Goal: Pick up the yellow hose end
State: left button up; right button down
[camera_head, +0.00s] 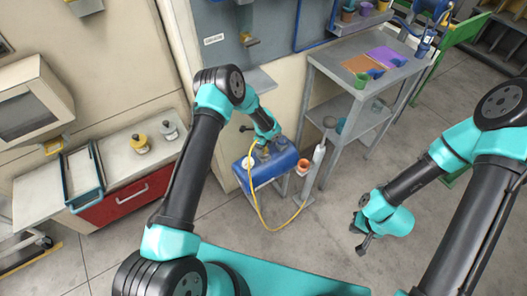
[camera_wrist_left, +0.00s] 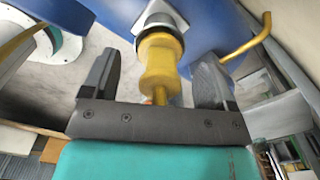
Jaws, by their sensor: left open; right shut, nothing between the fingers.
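A yellow fitting (camera_wrist_left: 161,68), which looks like the yellow hose end, sits against a pale metal collar in the left wrist view. My left gripper (camera_wrist_left: 156,78) is open, with one finger on each side of the fitting; a gap shows on both sides. In the head view my left gripper (camera_head: 262,143) is over the blue tank (camera_head: 277,165), and its fingers are hard to make out. The yellow hose (camera_head: 255,205) hangs from the tank's left side and loops right near the floor. My right gripper (camera_head: 362,238) is shut and empty over open floor.
A grey shelf cart (camera_head: 335,72) stands right of the tank. A grey upright cylinder (camera_head: 314,165) and an orange cup (camera_head: 303,167) are beside the tank. A bench with a red drawer (camera_head: 125,198) is at left. The floor at centre right is clear.

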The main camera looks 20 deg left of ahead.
pick_arm(q)
notch_tip(320, 180, down, 2)
dwell(0.5)
jog(key=c, duration=1.1)
jog(key=shift+r, duration=0.1)
notch_tip(320, 180, up, 10)
jog(key=shift+f, duration=0.1)
dwell(0.5)
jog(key=d, duration=0.7)
jog(key=s+d, duration=0.1)
jog(key=d, duration=0.5)
jog(key=s+d, duration=0.1)
jog(key=d, duration=0.6)
jog(key=shift+s+d+r, duration=0.1)
jog(key=shift+d+r, duration=0.2)
jog(key=shift+d, duration=0.05)
